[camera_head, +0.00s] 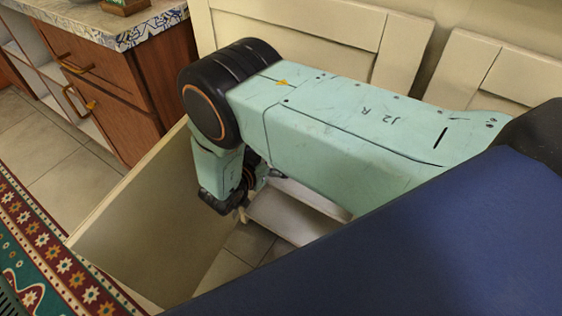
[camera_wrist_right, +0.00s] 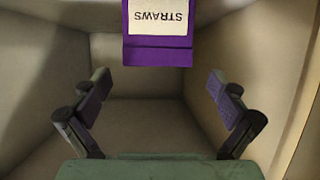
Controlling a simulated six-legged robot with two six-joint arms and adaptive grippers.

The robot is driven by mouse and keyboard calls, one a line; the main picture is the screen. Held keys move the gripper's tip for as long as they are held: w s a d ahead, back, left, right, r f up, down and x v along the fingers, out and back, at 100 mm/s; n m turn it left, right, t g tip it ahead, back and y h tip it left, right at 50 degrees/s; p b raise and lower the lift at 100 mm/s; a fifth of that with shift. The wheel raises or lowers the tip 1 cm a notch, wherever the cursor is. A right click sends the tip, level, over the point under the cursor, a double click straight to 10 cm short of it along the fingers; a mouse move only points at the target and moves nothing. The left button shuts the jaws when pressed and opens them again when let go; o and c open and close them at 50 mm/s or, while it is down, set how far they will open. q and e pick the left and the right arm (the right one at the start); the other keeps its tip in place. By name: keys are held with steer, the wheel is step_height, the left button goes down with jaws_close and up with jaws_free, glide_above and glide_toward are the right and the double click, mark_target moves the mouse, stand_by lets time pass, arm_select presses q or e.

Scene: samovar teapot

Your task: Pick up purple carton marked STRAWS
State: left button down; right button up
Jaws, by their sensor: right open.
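In the right wrist view, a purple carton with a white label reading STRAWS, upside down in the picture (camera_wrist_right: 158,56), is at the top centre, cut off by the upper edge. My right gripper (camera_wrist_right: 160,84) is open and empty, its two fingers spread wide to the left and right of the carton's lower end, with no finger seen touching it. In the head view my right arm reaches down beside a pale panel, and the carton is not visible there. My left gripper is in neither view.
Beige walls (camera_wrist_right: 45,100) enclose the gripper in the wrist view. In the head view a pale open panel (camera_head: 130,230) stands left of my right arm. A wooden cabinet (camera_head: 115,85) with a patterned counter is at upper left, and a red patterned rug (camera_head: 50,260) lies at left.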

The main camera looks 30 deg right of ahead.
steer(key=d+f+b, duration=0.1)
steer(key=w+d, duration=0.1)
steer(key=d+f+b, duration=0.1)
steer(key=shift+w+d+f+b, duration=0.1)
steer(key=shift+w+f+b, duration=0.2)
steer(key=shift+w, duration=0.05)
steer(key=shift+w+d+f, duration=0.1)
steer(key=shift+w+d, duration=0.2)
steer(key=shift+d, duration=0.05)
steer(key=shift+c, duration=0.3)
steer(key=c, duration=1.3)
steer(key=shift+d+r, duration=0.1)
steer(key=shift+r, duration=0.1)
steer(key=shift+c, duration=0.2)
